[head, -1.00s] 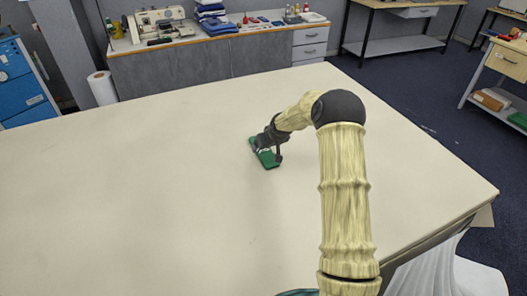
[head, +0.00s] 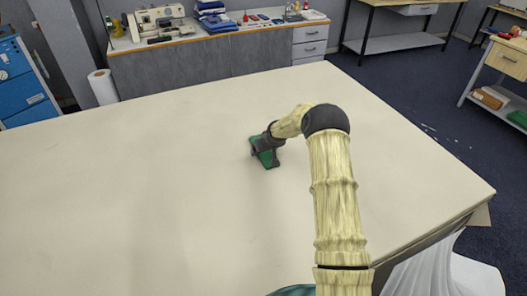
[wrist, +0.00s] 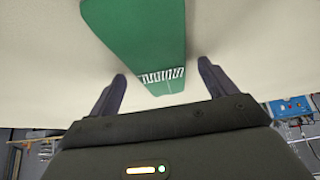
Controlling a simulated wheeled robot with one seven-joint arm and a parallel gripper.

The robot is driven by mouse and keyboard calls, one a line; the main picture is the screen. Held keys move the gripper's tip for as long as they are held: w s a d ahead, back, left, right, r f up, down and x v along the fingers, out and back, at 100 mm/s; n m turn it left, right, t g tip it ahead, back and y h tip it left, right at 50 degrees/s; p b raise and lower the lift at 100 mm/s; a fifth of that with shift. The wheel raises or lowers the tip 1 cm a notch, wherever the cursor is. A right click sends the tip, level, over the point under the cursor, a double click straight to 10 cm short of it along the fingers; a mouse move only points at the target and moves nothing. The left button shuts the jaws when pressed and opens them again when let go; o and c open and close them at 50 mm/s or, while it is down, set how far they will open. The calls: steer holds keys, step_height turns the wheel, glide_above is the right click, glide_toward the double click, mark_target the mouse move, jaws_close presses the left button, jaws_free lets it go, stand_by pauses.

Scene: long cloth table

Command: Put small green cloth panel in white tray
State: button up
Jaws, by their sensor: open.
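The small green cloth panel (head: 267,159) lies on the pale table, partly covered by my gripper in the head view. In the wrist view the panel (wrist: 140,30) is a long green strip with a white striped band near its narrow close end. My gripper (wrist: 162,72) is open, with one dark finger on each side of that end. Pale gaps show between the fingers and the panel, and it is not gripped. How high the fingertips are above the cloth is hard to tell. I cannot make out a white tray in either view.
The long pale table (head: 120,190) is bare around the panel, with wide free room to the left. Its right corner is near a white draped thing (head: 450,270) below. A counter with a sewing machine (head: 160,22) and folded blue cloths (head: 213,20) stands behind.

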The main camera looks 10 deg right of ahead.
steer(key=c, duration=1.2)
steer(key=shift+o, duration=0.2)
step_height(320, 180, up, 10)
steer(key=b, duration=0.2)
steer(key=shift+a, duration=0.1)
